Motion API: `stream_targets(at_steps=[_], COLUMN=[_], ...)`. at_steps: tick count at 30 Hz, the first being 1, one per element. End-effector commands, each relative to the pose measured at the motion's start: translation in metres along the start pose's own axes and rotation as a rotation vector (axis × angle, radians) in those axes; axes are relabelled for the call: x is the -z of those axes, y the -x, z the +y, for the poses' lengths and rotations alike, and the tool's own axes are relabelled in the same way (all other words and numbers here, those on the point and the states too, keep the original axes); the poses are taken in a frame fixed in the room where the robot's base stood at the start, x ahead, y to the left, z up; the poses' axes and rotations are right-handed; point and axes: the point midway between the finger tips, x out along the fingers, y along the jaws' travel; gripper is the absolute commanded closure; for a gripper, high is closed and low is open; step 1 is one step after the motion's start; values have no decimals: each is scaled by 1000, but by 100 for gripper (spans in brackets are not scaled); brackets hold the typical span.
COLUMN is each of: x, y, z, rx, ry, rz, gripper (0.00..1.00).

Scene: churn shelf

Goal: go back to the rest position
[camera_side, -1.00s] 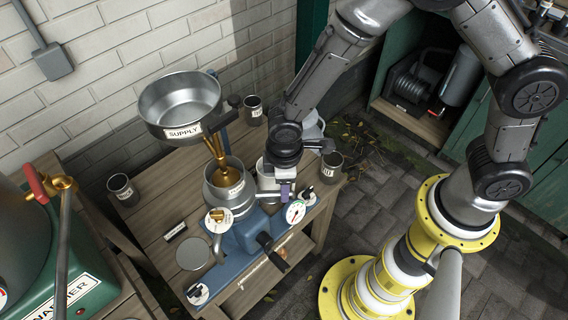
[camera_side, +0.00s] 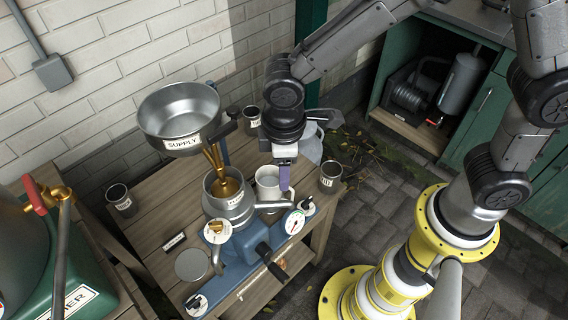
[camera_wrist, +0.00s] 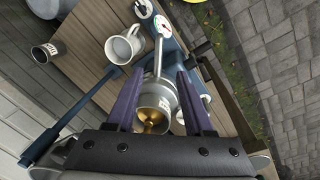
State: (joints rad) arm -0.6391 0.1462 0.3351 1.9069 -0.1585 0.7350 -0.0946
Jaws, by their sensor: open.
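My gripper (camera_side: 285,188) hangs above the right part of the wooden bench, its purple fingers pointing down. In the wrist view my gripper (camera_wrist: 158,78) has its two fingers spread wide apart with nothing held between them. A white mug (camera_side: 266,177) stands on the bench just left of the fingers in the side view; it also shows beyond the fingers in the wrist view (camera_wrist: 122,48). The small metal pot (camera_wrist: 158,91) with a brass part inside appears between and below the fingers. It sits on the blue machine (camera_side: 240,247) in the side view.
A wide metal supply bowl (camera_side: 178,117) stands high left of my gripper. A dark cup (camera_side: 330,176) is near the bench's right edge, another (camera_side: 121,201) at the left. A pressure gauge (camera_side: 294,222) sits at the machine's right. Paved floor (camera_side: 365,215) lies open to the right.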

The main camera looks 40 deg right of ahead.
Motion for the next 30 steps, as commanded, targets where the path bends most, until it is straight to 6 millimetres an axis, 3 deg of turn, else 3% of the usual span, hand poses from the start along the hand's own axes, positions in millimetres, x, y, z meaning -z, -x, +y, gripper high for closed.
stream_targets(at_steps=[3,7,12,15,19,24,30], x=[-2,-14,-71,-112,-165,-216,-240], y=[8,49,111,138,161,168,151], z=[15,53,93,102,97,74,44], rx=[-6,-37,-86,-113,-146,-167,-127], ry=[-42,-154,-356,-474,-621,-770,-843], rz=[22,120,250,313,383,445,431], gripper=[48,48,48,48,48,48,48])
